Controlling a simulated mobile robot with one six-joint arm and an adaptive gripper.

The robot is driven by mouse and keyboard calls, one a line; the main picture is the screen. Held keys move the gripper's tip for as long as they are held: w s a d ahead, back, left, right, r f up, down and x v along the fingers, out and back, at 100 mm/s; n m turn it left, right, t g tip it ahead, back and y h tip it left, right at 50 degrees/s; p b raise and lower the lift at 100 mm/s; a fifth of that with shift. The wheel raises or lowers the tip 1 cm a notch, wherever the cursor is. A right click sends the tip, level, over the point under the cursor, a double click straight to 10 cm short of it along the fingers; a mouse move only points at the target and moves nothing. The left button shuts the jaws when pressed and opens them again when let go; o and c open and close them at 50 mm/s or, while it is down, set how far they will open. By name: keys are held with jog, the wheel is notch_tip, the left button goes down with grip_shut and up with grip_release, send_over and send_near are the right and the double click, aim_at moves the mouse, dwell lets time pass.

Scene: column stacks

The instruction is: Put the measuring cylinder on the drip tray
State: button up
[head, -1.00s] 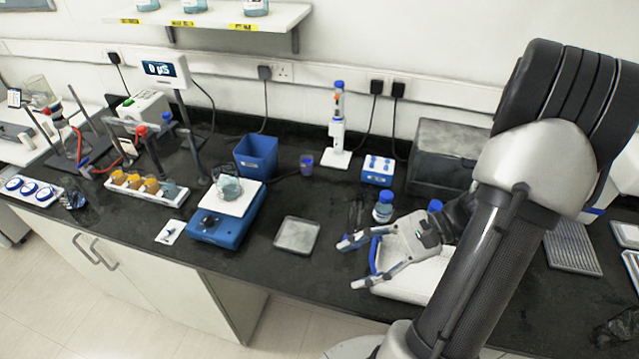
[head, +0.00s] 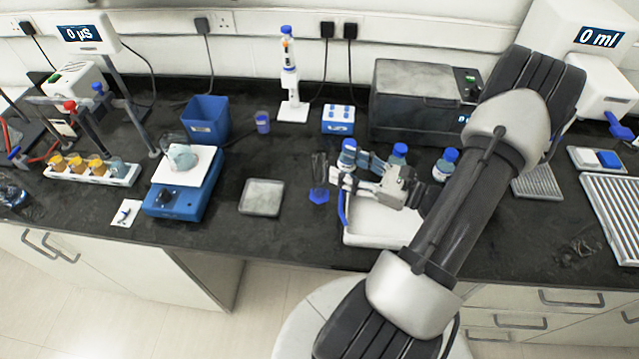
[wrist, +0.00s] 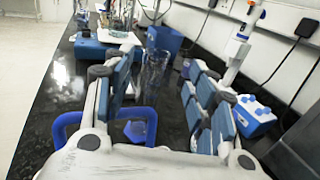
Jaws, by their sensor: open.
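The measuring cylinder (head: 319,172) is clear, with a blue base, and stands upright on the dark bench. My gripper (head: 337,172) is open and empty, just right of the cylinder, its fingers pointing left towards it. In the wrist view, the cylinder (wrist: 156,72) shows ahead, in the gap between my open fingers (wrist: 160,85); I cannot tell whether it is within their reach. Slatted trays lie at the right: a grey one (head: 537,182) and a larger pale one (head: 625,215). I cannot tell which is the drip tray.
A white tray with blue handles (head: 372,228) lies under my gripper. Blue-capped bottles (head: 348,152) stand behind it. A shallow square dish (head: 263,197) and a blue balance (head: 180,195) are to the left. A grey box (head: 412,102) stands behind.

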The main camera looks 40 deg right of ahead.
aim_at(326, 160)
jog(key=x, duration=0.5)
jog(key=b+x, duration=0.1)
jog(key=x, duration=0.1)
jog(key=shift+w+a, duration=0.1)
jog(key=shift+a, duration=0.2)
grip_shut()
dwell(0.4)
